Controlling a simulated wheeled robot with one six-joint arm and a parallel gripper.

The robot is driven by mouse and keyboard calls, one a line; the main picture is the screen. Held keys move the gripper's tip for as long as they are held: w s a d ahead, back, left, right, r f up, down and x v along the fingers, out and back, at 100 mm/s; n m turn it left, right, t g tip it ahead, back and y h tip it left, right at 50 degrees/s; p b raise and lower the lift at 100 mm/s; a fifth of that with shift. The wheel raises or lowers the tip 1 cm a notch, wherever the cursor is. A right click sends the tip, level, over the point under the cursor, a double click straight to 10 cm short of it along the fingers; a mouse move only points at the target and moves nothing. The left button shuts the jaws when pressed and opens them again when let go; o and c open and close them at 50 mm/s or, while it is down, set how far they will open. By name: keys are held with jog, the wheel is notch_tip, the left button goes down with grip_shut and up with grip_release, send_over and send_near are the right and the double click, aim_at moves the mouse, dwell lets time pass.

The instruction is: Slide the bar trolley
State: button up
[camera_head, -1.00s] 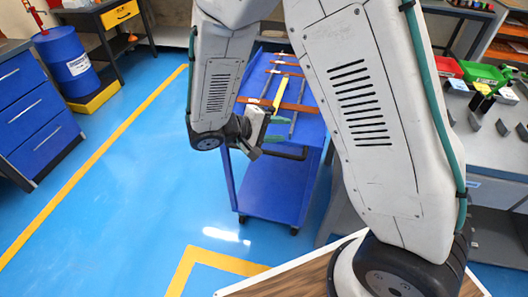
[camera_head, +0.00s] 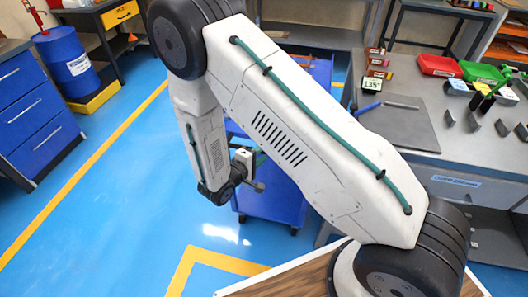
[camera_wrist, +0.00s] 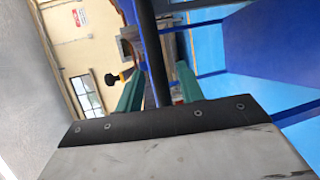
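The blue bar trolley (camera_head: 272,206) stands on the blue floor in the middle of the head view. My arm covers most of its top and the bars on it. My gripper (camera_head: 262,163) is at the trolley's near end. In the wrist view, the two green fingers of my gripper (camera_wrist: 158,88) are apart. A dark round bar (camera_wrist: 152,45), which looks like the trolley's handle, runs between them. Narrow gaps seem to show on both sides of it, so it does not look clamped. Blue trolley panels (camera_wrist: 275,55) show at the right.
A grey workbench (camera_head: 455,150) with red and green bins stands close to the trolley's right. A blue drawer cabinet (camera_head: 35,115) and a blue drum (camera_head: 68,62) stand at the left. The floor left of the trolley is clear, with a yellow line (camera_head: 95,160).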

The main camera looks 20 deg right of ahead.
jog(key=shift+w+d+f, duration=0.1)
jog(key=shift+w+d, duration=0.25)
jog(key=shift+d, duration=0.3)
grip_shut()
